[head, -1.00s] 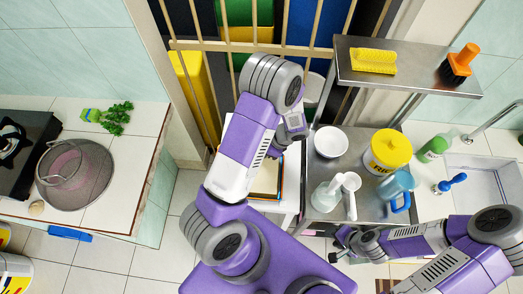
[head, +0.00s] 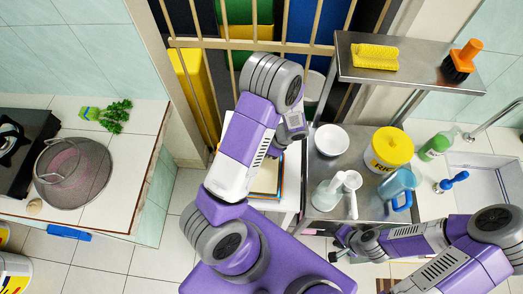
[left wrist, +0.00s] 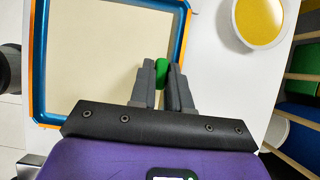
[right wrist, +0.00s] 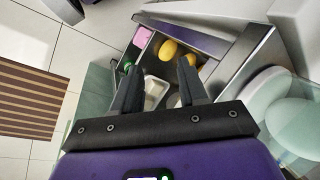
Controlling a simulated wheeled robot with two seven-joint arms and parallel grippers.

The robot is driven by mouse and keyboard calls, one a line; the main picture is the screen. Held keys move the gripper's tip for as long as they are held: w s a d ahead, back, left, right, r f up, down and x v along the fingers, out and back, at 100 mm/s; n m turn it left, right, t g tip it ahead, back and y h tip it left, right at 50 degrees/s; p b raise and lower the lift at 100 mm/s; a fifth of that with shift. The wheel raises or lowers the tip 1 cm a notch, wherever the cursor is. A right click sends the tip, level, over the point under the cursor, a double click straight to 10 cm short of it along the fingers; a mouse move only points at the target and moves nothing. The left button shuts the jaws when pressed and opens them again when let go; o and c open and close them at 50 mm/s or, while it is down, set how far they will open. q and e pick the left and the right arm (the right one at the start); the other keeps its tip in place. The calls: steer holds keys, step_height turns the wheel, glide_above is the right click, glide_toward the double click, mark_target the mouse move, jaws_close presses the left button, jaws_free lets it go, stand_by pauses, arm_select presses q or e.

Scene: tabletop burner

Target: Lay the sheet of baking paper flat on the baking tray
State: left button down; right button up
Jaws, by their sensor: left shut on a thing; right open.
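In the left wrist view a flat rectangular tray with a blue rim (left wrist: 112,103) and orange outer edges lies on a white top. A plain beige surface (left wrist: 95,50) fills it; I cannot tell whether this is baking paper or the tray's floor. My left gripper (left wrist: 162,72) is shut on a small green thing (left wrist: 162,73) by the tray's right side. In the head view my left arm hides most of the tray (head: 268,178) and the left fingers. My right gripper (right wrist: 160,80) is open and empty above an open drawer; in the head view it is low, right of centre (head: 340,243).
The drawer (right wrist: 205,40) holds yellow round things and a pink thing. A steel trolley (head: 325,170) carries a white bowl (head: 331,139), a yellow-lidded tub (head: 388,150) and a blue jug (head: 397,185). A steel shelf (head: 420,72) is above. The left counter holds a mesh dome (head: 72,172).

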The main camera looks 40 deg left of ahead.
arm_select(q)
steer(key=shift+f+b, duration=0.4)
steer(key=shift+f, duration=0.05)
steer(key=c, duration=1)
jaws_free()
steer(key=shift+r, duration=0.1)
steer(key=shift+w, duration=0.15)
steer(key=shift+a+r+p, duration=0.1)
steer(key=shift+r+p, duration=0.6)
steer(key=shift+r, duration=0.15)
steer(key=shift+r+p, duration=1.65)
steer(key=shift+r, duration=0.5)
